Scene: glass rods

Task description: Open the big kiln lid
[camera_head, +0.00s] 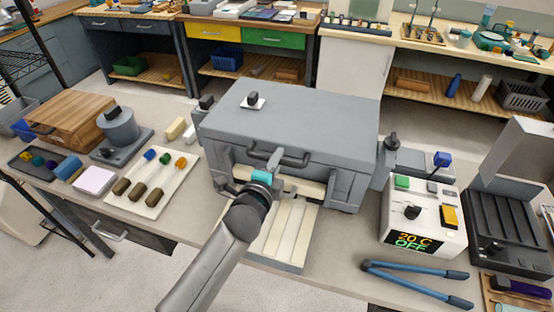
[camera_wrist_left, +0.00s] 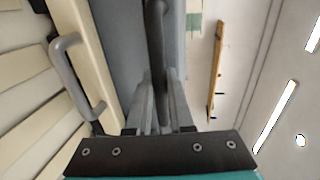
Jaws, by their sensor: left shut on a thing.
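The big kiln (camera_head: 345,187) is a grey box in the middle of the bench. Its wide grey lid (camera_head: 310,112) lies down over the body. A dark bar handle (camera_head: 297,161) runs along the lid's front face. In the left wrist view the handle (camera_wrist_left: 157,45) passes between the fingers of my left gripper (camera_wrist_left: 160,100). A cream-coloured strip (camera_head: 298,186) shows below the lid at the front. My right gripper is not in view.
A slatted cream tray (camera_head: 285,235) lies in front of the kiln. A controller (camera_head: 423,220) reading "20 C OFF" and blue-handled tongs (camera_head: 415,280) are to the right. A white board with rods (camera_head: 152,182) and a wooden box (camera_head: 72,118) are to the left.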

